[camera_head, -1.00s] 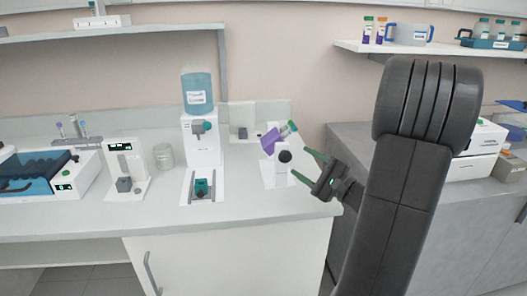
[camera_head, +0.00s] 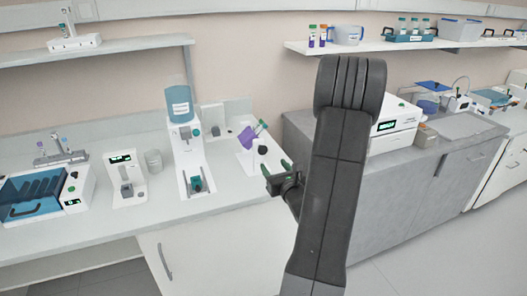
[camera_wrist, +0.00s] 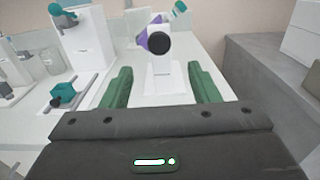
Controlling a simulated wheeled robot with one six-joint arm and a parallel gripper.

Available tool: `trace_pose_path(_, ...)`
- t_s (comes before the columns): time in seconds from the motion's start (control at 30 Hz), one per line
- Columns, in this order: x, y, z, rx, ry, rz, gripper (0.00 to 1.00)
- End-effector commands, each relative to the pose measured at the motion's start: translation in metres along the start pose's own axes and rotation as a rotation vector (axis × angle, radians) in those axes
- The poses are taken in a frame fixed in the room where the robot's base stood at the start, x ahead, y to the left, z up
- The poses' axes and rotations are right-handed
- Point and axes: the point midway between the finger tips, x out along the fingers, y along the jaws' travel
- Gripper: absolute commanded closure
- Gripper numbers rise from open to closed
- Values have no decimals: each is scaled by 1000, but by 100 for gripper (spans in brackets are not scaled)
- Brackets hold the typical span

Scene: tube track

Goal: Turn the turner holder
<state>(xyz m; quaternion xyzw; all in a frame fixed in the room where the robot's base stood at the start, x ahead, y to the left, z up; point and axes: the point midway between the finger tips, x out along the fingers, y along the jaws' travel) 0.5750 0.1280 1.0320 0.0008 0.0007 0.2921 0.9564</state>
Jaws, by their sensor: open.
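The turner holder (camera_head: 247,138) is a purple piece on a white upright stand, with a round black knob (camera_head: 262,150) on its near side. A tube with a green cap (camera_head: 263,124) leans up and to the right in it. In the wrist view the black knob (camera_wrist: 159,43) is ahead, roughly centred, with a little purple (camera_wrist: 143,40) behind its left side. My gripper (camera_head: 274,165) is in front of the stand, and its green fingers are apart and empty. In the wrist view my gripper (camera_wrist: 159,70) has the stand (camera_wrist: 163,80) between and beyond its fingers.
A dispenser with a blue tank (camera_head: 180,103) stands left of the turner, its base carrying a teal-topped piece (camera_head: 196,184). A glass beaker (camera_head: 154,161) is farther left. A grey cabinet (camera_head: 400,190) stands to the right, past a gap in the counter.

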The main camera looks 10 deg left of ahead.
Motion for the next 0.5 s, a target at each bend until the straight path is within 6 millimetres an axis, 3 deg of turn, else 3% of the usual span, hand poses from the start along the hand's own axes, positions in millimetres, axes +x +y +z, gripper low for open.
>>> trace_pose_path(0.3,66,1,3,-1,0,3,45)
trace_pose_path(0.5,87,1,2,-1,0,2,45)
